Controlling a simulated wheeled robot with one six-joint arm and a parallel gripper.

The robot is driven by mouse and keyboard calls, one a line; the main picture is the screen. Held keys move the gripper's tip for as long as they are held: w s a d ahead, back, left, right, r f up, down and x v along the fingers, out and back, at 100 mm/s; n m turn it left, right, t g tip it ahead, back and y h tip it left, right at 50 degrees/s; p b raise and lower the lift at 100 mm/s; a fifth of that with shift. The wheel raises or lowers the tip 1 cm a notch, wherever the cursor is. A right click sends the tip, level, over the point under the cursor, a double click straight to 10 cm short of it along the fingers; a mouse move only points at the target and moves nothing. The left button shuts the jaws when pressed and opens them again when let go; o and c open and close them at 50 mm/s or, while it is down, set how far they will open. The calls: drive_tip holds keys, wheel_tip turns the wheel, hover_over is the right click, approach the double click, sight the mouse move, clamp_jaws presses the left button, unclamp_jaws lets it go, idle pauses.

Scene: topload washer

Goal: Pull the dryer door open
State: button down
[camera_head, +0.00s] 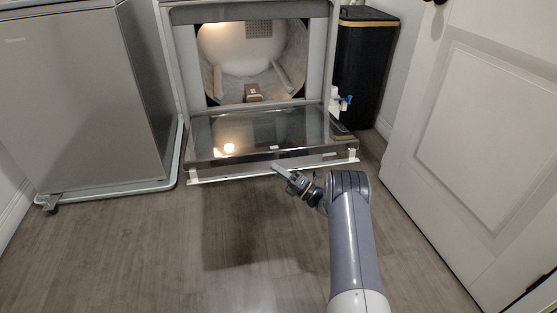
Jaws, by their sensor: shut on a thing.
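The dryer door (230,140) is swung down on its lower edge and lies roughly flat in front of the dryer, with its dark glass panel facing up. The dryer's drum opening (250,65) is uncovered and lit inside. My gripper (280,168) is at the middle of the door's front edge, shut on that edge. The fingertips are small here, and the exact contact is hard to make out.
A grey appliance (75,110) on a pale wheeled base stands at the left. A black bin (362,65) stands right of the dryer, with a white and blue bottle (337,102) beside it. A white door (485,115) fills the right side. The wooden floor (130,250) in front is clear.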

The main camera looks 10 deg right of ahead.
drive_tip(key=shift+f+n+y, duration=0.4)
drive_tip(key=shift+f+n, duration=0.2)
drive_tip(key=shift+f, duration=0.85)
drive_tip(key=c, duration=1.2)
unclamp_jaws()
drive_tip(key=shift+f, duration=0.1)
drive_tip(key=p+v, duration=0.2)
drive_tip(key=v, duration=0.8)
drive_tip(key=shift+s+d+f, duration=0.15)
drive_tip(key=shift+d, duration=0.15)
